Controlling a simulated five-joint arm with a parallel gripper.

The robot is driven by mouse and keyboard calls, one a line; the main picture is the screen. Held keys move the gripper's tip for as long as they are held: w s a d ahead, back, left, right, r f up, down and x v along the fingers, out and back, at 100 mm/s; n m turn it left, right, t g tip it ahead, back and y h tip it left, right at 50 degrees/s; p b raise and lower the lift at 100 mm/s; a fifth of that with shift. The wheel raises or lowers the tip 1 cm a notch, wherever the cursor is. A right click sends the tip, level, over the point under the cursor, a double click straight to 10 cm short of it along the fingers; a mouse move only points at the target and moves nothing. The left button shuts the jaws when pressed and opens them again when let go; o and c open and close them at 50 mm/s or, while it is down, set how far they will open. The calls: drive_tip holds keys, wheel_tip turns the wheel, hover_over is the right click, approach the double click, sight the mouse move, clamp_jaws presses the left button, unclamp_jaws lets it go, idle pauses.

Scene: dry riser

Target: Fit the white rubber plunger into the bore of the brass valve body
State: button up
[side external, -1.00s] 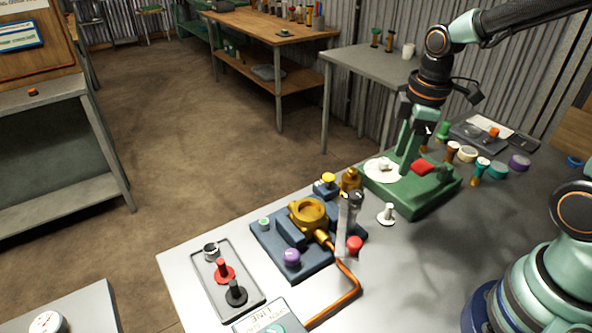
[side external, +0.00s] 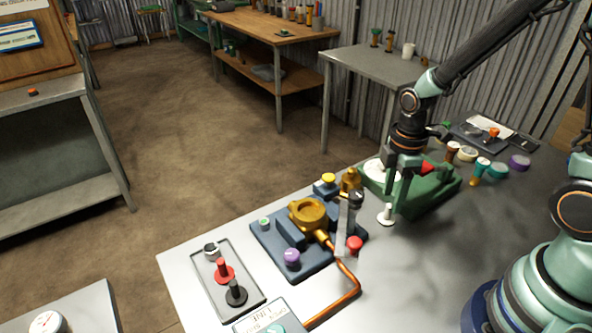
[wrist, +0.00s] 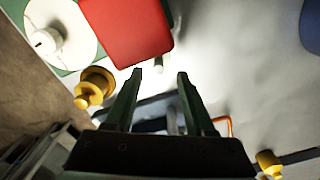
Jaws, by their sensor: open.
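The white plunger (side external: 385,220) stands upright on the grey table, disc down and stem up, just right of the valve fixture. The brass valve body (side external: 307,212) sits on a blue base, its round bore facing up. My gripper (side external: 395,207) points down, open, with its fingertips low beside the plunger's stem. In the wrist view my gripper (wrist: 158,74) has its two fingers apart. A pale upright piece, seemingly the plunger's stem (wrist: 162,66), shows between the tips, faint against the bright table. I cannot tell whether either finger touches it.
A green block (side external: 432,192) with a red piece (side external: 427,168) and a white disc (side external: 374,167) stands behind my gripper. A clear upright (side external: 343,228), a red knob (side external: 354,244) and a copper pipe (side external: 347,288) flank the valve. A tray (side external: 254,277) holds red and black plungers.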

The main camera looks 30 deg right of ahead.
sight(390, 205)
drive_tip(key=shift+d+f, duration=0.1)
drive_tip(key=shift+f, duration=2.2)
clamp_jaws()
